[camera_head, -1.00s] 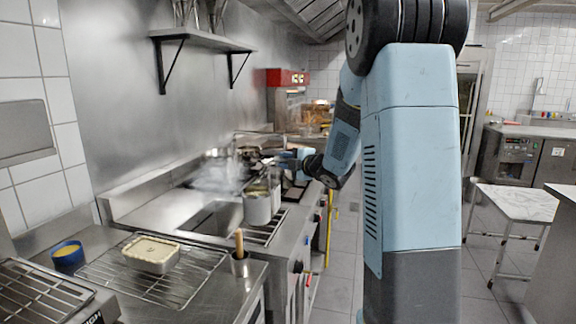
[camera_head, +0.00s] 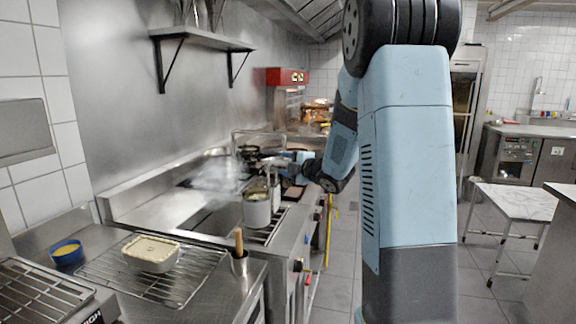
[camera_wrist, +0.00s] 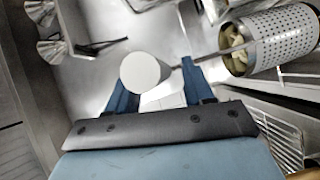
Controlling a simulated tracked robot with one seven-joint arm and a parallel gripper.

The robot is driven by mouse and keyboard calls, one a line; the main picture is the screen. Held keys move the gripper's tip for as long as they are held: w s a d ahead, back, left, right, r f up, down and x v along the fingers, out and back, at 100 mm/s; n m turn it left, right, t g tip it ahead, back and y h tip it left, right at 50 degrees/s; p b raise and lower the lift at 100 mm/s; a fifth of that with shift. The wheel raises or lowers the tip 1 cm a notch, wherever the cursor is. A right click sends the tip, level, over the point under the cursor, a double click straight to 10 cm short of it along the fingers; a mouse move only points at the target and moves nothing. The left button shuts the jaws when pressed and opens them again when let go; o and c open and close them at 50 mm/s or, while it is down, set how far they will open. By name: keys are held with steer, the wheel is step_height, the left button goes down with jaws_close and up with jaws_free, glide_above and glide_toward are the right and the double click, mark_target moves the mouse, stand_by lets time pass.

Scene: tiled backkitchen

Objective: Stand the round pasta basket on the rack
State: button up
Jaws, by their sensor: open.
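The round pasta basket (camera_head: 257,211) is a silver cylinder, upright at the wire rack (camera_head: 279,228) beside the cooker basin; it appears to stand on the rack, but its underside is hidden. In the wrist view the perforated basket (camera_wrist: 285,38) holds pale food, with wire rack bars (camera_wrist: 278,128) beside and below it. A thin handle runs from its rim toward a pale round end (camera_wrist: 146,72) between my fingers. My gripper (camera_wrist: 160,88) is open, with one blue finger on each side of that end. In the head view my gripper (camera_head: 272,162) is small, above and behind the basket.
Steam rises over the basin (camera_head: 212,178). At the near left, a second wire rack (camera_head: 190,285) carries a rectangular container (camera_head: 151,254). A steel cup with a wooden handle (camera_head: 239,262) and a blue bowl (camera_head: 67,254) stand nearby. A wall shelf (camera_head: 205,40) overhangs the counter.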

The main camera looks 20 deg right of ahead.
steer(key=s+d+r+m+g+h, duration=0.1)
steer(key=s+d+r+m+h, duration=0.2)
steer(key=s+m, duration=0.45)
steer(key=s+d+r+m+g+h, duration=0.1)
steer(key=s+r+m+g+h, duration=0.3)
steer(key=s, duration=0.7)
steer(key=s+a+f+m+g, duration=0.1)
steer(key=s+a+m, duration=0.2)
steer(key=s, duration=0.4)
steer(key=s+a+f+m+g, duration=0.2)
steer(key=s+a+m, duration=0.1)
steer(key=s, duration=0.4)
steer(key=s+a+f+m+g+y, duration=0.1)
steer(key=s+a+f+m+g, duration=0.1)
steer(key=s+a, duration=0.3)
steer(key=s+m, duration=0.1)
steer(key=s, duration=0.2)
steer(key=shift+f, duration=0.1)
